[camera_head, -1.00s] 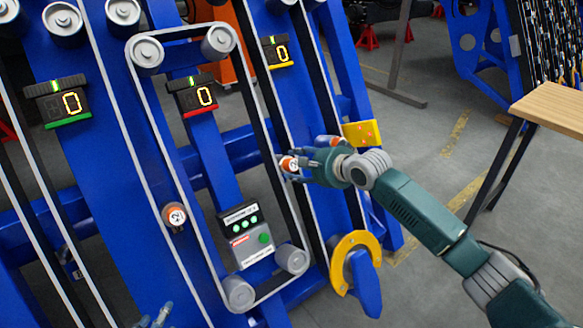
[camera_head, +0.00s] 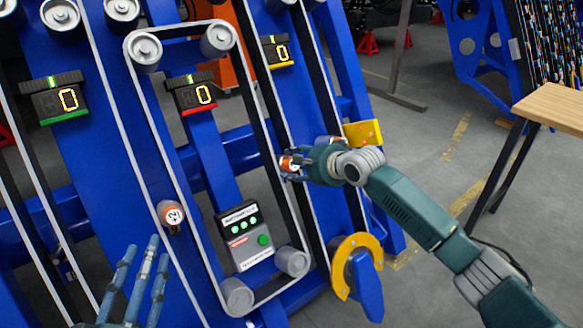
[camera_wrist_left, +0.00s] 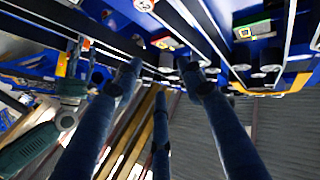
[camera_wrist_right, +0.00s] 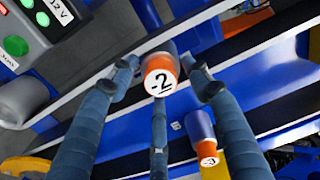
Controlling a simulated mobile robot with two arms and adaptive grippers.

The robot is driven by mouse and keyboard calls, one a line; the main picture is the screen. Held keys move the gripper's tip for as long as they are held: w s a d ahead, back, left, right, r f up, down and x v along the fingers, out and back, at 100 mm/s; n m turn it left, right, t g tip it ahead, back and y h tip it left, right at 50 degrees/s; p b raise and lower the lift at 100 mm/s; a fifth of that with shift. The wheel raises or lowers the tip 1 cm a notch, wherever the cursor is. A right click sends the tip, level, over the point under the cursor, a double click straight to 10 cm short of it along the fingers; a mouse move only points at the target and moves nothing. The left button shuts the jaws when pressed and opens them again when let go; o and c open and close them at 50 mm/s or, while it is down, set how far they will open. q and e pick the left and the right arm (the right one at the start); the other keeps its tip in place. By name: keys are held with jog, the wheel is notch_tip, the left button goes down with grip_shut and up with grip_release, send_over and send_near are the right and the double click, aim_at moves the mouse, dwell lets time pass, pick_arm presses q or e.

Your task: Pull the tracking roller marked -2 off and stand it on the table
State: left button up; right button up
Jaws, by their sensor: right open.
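The tracking roller marked -2 (camera_wrist_right: 160,79) has an orange band and white face. In the right wrist view it sits between the spread fingertips of my right gripper (camera_wrist_right: 160,88). In the head view, that roller (camera_head: 287,163) is on the blue chassis, with my right gripper (camera_head: 302,163) around or close beside it; contact is unclear. My right gripper is open. My left gripper (camera_head: 145,260) is open and empty at the lower left, in front of the chassis; its spread fingers also show in the left wrist view (camera_wrist_left: 160,72). The wooden table (camera_head: 553,105) stands at the far right.
Another roller (camera_head: 171,214), its mark reading like 2, sits left of the control box (camera_head: 243,234). A roller marked -3 (camera_wrist_right: 208,161) is near my right fingers. Belts and a yellow bracket (camera_head: 363,133) surround my right gripper. Floor is clear between chassis and table.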

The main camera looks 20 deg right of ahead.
pick_arm(q)
jog(key=s+r+t+h+b, duration=0.1)
jog(key=s+r+t, duration=0.1)
jog(key=r, duration=0.3)
jog(key=s+r+t+b, duration=0.1)
jog(key=r+t, duration=0.2)
jog(key=r, duration=0.2)
jog(key=shift+s+d+r+t+h, duration=0.15)
jog(key=shift+s+r+t+h, duration=0.15)
jog(key=shift+s+r+h, duration=0.1)
